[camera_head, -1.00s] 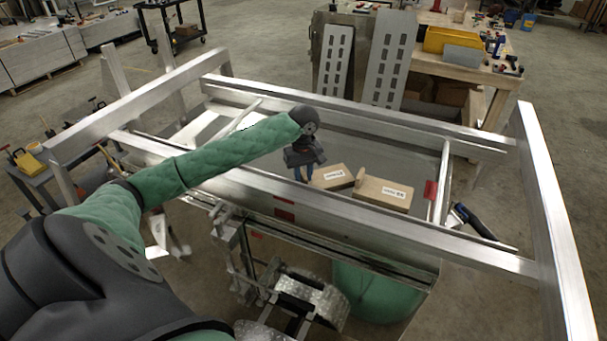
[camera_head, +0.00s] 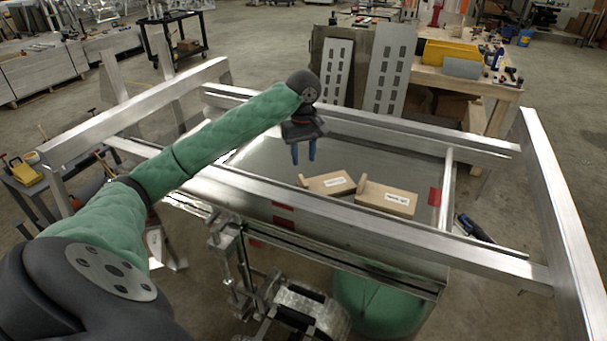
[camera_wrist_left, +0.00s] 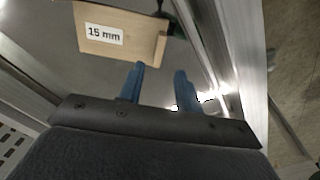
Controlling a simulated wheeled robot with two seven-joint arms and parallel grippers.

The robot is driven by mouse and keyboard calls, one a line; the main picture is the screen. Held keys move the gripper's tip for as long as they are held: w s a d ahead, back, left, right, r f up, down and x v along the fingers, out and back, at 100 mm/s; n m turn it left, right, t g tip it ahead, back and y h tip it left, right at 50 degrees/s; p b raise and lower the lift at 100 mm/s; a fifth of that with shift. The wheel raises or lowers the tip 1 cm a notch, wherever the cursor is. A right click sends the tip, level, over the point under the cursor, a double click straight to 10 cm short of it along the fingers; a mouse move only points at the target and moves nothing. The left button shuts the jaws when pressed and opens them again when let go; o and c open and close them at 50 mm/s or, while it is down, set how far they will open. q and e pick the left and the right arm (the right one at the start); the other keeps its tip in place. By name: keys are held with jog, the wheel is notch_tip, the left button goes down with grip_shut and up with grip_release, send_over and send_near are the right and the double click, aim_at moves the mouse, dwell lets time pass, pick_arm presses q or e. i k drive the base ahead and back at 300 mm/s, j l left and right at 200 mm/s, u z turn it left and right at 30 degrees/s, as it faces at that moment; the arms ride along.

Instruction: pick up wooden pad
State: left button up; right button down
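Two tan wooden pads with white labels lie side by side on the grey surface inside the aluminium frame: a left pad (camera_head: 318,187) and a right pad (camera_head: 375,203). Each has a small upright piece at its left end. My left gripper (camera_head: 304,160) hangs above and behind the left pad, pointing down. Its two blue fingers are apart with nothing between them. In the left wrist view, a wooden pad labelled "15 mm" (camera_wrist_left: 140,45) lies beyond the open fingertips (camera_wrist_left: 160,70), apart from them. My right gripper is not in view.
Aluminium rails surround the pads; the near rail (camera_head: 345,212) runs in front and an angled rail (camera_head: 550,200) stands at the right. A dark-handled tool (camera_head: 474,228) is near the right end. A workbench (camera_head: 475,80) and slotted panels (camera_head: 388,65) are behind.

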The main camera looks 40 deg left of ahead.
aim_at(382, 199)
jog(key=k, duration=1)
